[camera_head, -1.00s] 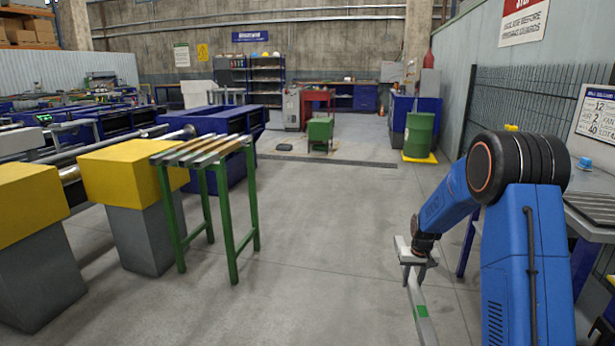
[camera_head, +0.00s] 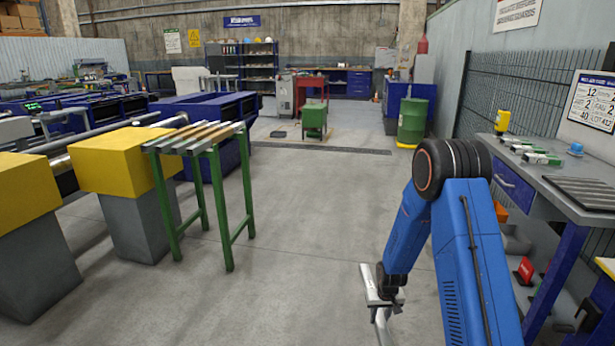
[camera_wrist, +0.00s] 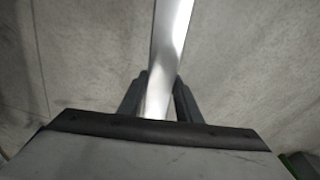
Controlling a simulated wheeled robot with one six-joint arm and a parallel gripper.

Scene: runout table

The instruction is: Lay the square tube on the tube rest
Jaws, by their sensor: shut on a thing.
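My gripper (camera_head: 385,312) is low over the floor at the lower middle right of the head view. It is shut on the square tube (camera_head: 382,334), a pale metal bar that runs out of the bottom of that view. In the wrist view the tube (camera_wrist: 171,45) runs between the two dark fingers of my gripper (camera_wrist: 160,95) and out past the top edge. Its far end is hidden. A green-legged stand (camera_head: 217,190) with several bars across its top is at left, well apart from my gripper. I cannot tell for sure whether it is the tube rest.
Yellow-topped grey blocks (camera_head: 115,160) stand left of the green stand. A workbench (camera_head: 560,180) with small items and a ribbed dark mat (camera_head: 590,193) is at right. A green drum (camera_head: 412,120) stands further back. The middle floor (camera_head: 310,220) is clear.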

